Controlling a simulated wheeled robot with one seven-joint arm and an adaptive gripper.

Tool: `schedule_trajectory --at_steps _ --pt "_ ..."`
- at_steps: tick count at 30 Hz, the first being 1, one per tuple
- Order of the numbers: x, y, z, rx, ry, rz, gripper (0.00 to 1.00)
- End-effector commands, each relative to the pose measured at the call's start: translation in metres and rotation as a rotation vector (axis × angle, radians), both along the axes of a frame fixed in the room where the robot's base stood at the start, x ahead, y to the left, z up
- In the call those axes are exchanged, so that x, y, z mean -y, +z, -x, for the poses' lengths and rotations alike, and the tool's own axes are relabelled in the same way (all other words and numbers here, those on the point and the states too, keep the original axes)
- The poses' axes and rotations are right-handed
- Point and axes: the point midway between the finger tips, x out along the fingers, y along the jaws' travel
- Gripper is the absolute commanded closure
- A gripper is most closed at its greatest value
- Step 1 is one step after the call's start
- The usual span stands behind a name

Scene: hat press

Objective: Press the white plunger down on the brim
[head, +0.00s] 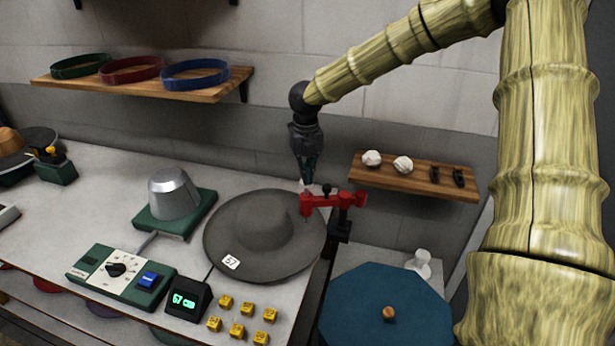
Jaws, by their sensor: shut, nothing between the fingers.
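A grey felt hat (262,232) with a wide brim lies on the bench, a small white tag on its near brim. A red bracket (325,202) on a black stand (340,228) reaches over the hat's right brim edge. The white plunger (306,186) shows as a small pale piece at the bracket's left end. My gripper (306,178) points down right above the plunger with its fingers together. I cannot tell whether the fingertips touch the plunger. The gripper partly hides the plunger's top.
A metal hat block (174,194) on a green base and a green control box (122,275) stand to the left. Several yellow cubes (241,322) lie in front. A small shelf (414,176) is on the wall at right, and a blue octagonal top (385,310) is below it.

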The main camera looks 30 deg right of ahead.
Motion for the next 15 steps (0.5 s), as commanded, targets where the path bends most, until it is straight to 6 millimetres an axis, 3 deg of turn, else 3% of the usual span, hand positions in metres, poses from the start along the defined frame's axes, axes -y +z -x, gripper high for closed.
schedule_trajectory --at_steps 15 --pt "0.000 -0.012 0.000 0.000 0.000 0.000 1.00"
